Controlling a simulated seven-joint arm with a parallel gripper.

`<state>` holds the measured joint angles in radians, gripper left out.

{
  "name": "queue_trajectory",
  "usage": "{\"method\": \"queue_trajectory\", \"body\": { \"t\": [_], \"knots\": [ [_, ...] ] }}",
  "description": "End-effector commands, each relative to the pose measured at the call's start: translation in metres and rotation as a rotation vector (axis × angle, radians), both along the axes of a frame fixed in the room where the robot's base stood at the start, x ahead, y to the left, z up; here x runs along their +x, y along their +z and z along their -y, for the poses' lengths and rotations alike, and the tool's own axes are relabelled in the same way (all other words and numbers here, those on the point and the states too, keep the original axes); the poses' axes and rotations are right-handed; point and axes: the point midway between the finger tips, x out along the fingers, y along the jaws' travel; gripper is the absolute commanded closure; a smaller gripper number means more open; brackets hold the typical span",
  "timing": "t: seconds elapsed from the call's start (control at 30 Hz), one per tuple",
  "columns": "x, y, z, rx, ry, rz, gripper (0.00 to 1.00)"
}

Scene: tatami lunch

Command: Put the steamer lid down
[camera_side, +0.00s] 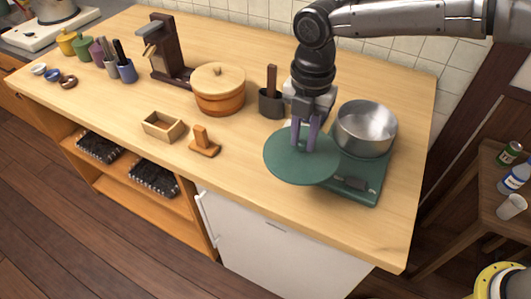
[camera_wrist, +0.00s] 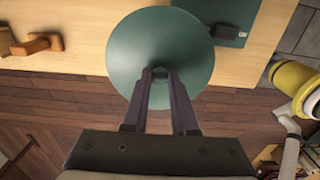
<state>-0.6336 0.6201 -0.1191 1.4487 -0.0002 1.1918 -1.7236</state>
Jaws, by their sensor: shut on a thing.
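The steamer lid, a flat green disc (camera_side: 290,169), is held by my gripper (camera_side: 305,146) near the counter's front edge, left of and in front of an open steel pot (camera_side: 365,128). In the wrist view the lid (camera_wrist: 135,45) fills the upper middle, and my gripper (camera_wrist: 160,75) is shut on its small central knob. The lid hides part of the green stove (camera_side: 370,184) that bears the pot. Whether the lid touches the stove or counter I cannot tell. A round wooden steamer (camera_side: 219,103) with a pale top stands further left.
A dark utensil holder (camera_side: 271,104) stands behind the lid. A small orange wooden stand (camera_side: 204,149) and an open wooden box (camera_side: 163,127) lie to the left. Bare counter (camera_side: 237,156) shows between the stand and lid.

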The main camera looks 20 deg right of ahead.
Motion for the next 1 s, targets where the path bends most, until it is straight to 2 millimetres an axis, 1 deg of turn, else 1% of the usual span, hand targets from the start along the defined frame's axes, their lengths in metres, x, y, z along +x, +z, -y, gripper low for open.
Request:
{"method": "queue_trajectory", "body": {
  "t": [0.03, 0.2, 0.23, 0.33, 0.5, 0.77, 0.83, 1.0],
  "knots": [
    [0.009, -0.005, -0.006, 0.0, -0.001, 0.0, 1.0],
    [0.033, -0.019, -0.024, -0.001, -0.001, -0.001, 1.0],
    [0.037, -0.022, -0.026, -0.001, -0.001, -0.001, 1.0],
    [0.048, -0.042, -0.035, -0.002, -0.001, -0.004, 1.0],
    [0.063, -0.063, -0.046, -0.001, -0.002, -0.001, 1.0],
    [0.072, -0.074, -0.052, 0.0, -0.002, 0.0, 1.0],
    [0.074, -0.08, -0.054, -0.001, -0.002, -0.001, 1.0],
    [0.073, -0.104, -0.053, -0.001, -0.002, -0.001, 1.0]
  ]
}}
